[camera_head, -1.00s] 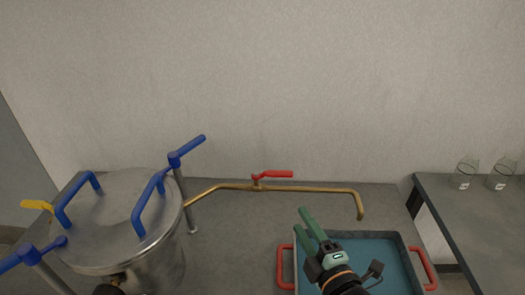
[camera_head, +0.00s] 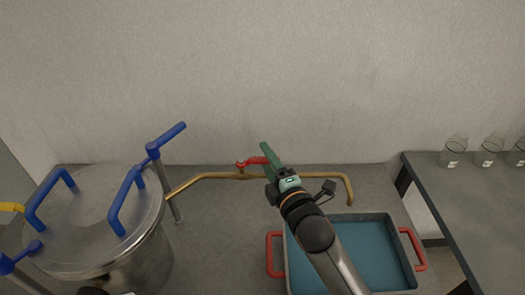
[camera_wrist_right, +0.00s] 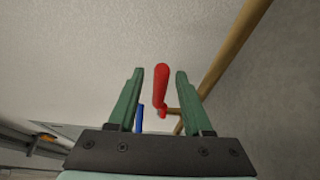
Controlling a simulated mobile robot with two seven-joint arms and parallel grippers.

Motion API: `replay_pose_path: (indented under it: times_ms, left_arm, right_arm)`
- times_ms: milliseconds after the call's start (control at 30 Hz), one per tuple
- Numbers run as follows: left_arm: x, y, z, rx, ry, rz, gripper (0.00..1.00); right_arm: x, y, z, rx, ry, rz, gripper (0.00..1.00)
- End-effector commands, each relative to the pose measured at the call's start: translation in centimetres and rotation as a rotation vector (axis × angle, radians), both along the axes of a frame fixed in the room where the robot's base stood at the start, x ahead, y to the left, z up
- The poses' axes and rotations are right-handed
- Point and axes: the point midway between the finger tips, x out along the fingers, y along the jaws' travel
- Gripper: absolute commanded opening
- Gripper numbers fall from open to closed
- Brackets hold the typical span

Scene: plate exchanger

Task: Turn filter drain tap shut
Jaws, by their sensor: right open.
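The drain tap is a red lever (camera_head: 254,161) on a brass pipe (camera_head: 215,176) that runs from the steel filter vessel (camera_head: 95,215) to a downturned spout. The lever points right, roughly along the pipe. My right gripper (camera_head: 266,150) is at the lever's free end and hides part of it. In the right wrist view the red lever (camera_wrist_right: 160,87) stands between the two open green fingers (camera_wrist_right: 158,75), with a gap on each side. The brass pipe (camera_wrist_right: 230,50) passes behind the right finger. My left gripper is not clearly in view.
A blue-green tray (camera_head: 350,252) with red handles lies below the spout. Blue clamp handles (camera_head: 168,138) stick up from the vessel near the pipe. Several glass beakers (camera_head: 453,150) stand on the side table (camera_head: 470,205) at right. The wall is close behind the pipe.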

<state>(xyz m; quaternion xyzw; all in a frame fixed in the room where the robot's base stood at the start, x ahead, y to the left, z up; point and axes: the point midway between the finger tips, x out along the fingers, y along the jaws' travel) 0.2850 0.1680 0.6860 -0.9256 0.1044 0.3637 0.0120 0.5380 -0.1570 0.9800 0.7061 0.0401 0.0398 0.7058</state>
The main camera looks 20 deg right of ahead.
Motion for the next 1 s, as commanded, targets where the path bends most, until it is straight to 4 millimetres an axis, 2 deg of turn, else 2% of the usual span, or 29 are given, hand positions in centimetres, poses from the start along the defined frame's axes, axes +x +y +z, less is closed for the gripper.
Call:
replay_pose_path:
  times_ms: [100,200,567,1000]
  left_arm:
    - [0.0,0.0,0.0,0.0,0.0,0.0,0.5]
    - [0.0,0.0,0.0,0.0,0.0,0.0,0.5]
    - [0.0,0.0,0.0,0.0,-0.001,0.0,0.5]
    - [0.1,0.0,0.1,0.0,-0.002,-0.001,0.5]
  right_arm:
    - [1.6,0.1,0.1,-0.001,-0.001,-0.001,0.5]
    - [2.3,0.2,0.0,0.0,-0.001,-0.001,0.5]
    - [2.7,0.3,0.0,0.0,0.0,0.0,0.5]
    - [2.7,0.3,0.0,0.0,0.0,0.0,0.02]
